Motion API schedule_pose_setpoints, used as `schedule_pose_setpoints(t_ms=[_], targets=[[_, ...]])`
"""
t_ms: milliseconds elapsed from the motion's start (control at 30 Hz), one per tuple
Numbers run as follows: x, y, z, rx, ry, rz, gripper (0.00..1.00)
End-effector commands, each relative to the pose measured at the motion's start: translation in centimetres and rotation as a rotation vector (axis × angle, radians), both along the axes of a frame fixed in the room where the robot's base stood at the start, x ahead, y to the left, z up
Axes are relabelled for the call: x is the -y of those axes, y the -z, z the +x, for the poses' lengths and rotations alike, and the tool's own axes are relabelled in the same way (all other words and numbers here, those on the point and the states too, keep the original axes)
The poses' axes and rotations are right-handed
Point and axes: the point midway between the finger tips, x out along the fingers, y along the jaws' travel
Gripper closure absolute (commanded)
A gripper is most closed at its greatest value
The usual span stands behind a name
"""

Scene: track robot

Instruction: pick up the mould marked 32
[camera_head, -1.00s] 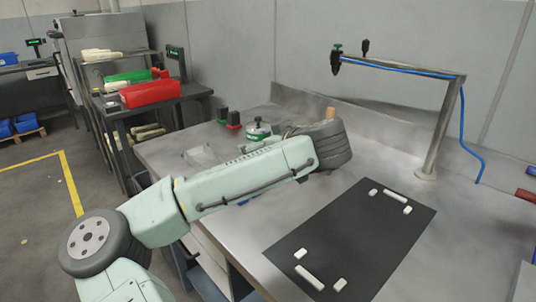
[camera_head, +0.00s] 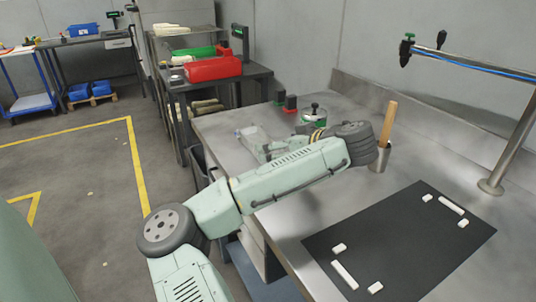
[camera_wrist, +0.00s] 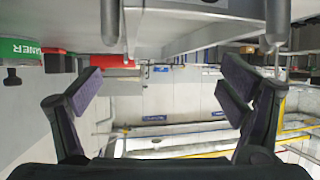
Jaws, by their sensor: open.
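Several cream mould-like pieces lie on the rack at the back left: on its top shelf (camera_head: 185,31), beside the coloured bins (camera_head: 195,52) and lower down (camera_head: 207,105). No number is readable, so I cannot tell which is the mould marked 32. My gripper (camera_wrist: 160,95) is open in the wrist view, with its fingers wide apart and nothing between them.
The steel bench (camera_head: 300,215) carries a black mat (camera_head: 395,245) with white blocks, a metal cup (camera_head: 381,157) with a wooden handle, and a green-labelled tin (camera_head: 312,116). A red bin (camera_head: 213,68) sits on the rack's table. Open floor (camera_head: 70,170) lies left.

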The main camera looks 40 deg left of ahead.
Motion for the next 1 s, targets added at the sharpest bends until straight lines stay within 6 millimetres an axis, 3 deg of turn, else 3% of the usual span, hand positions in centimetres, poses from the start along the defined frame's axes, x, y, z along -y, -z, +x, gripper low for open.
schedule_pose_setpoints(t_ms=[333,633,1000], targets=[[-3.7,1.9,0.6,-0.002,-0.003,0.001,0.1],[-4.1,2.5,0.8,-0.001,-0.001,-0.001,0.1],[-4.1,2.5,0.8,-0.001,-0.001,-0.001,0.34]])
